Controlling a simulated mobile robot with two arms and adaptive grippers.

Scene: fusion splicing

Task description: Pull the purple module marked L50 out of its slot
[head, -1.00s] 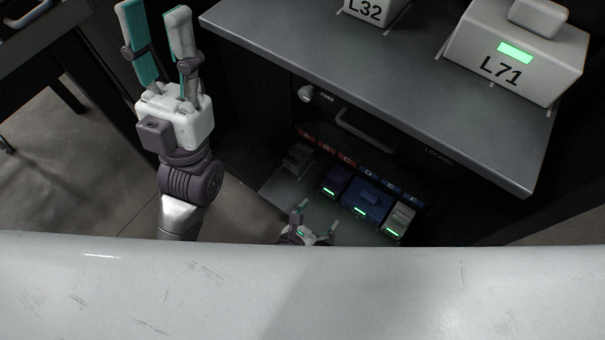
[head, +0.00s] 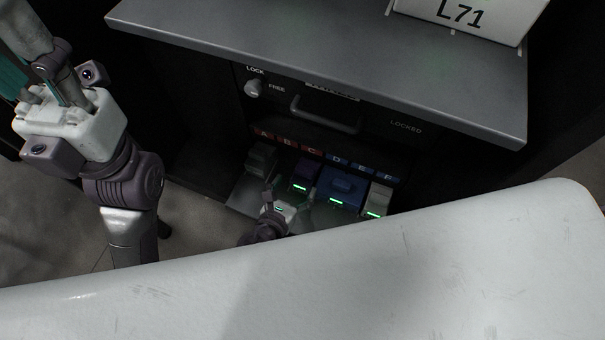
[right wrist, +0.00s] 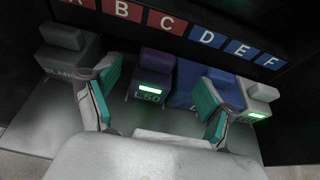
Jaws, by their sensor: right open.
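The purple module (right wrist: 155,68) marked L50, with a lit green strip, sits in the slot row below the C label in the right wrist view. It also shows in the head view (head: 305,174). My right gripper (right wrist: 160,94) is open, its teal fingers to the left and right of the purple module's front, with nothing between them but the view of it. Contact cannot be told. In the head view the right gripper (head: 287,197) is small, low in front of the modules. My left gripper (head: 38,85) is at the upper left, fingers apart and empty, tips cut off.
A grey module (right wrist: 68,60) sits left of the purple one; a blue module (right wrist: 190,82) and a pale module (right wrist: 258,100) sit right. Above are a handle (head: 325,118) and lock knob (head: 253,88). The grey worktop (head: 300,45) overhangs, carrying a white L71 box (head: 460,22).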

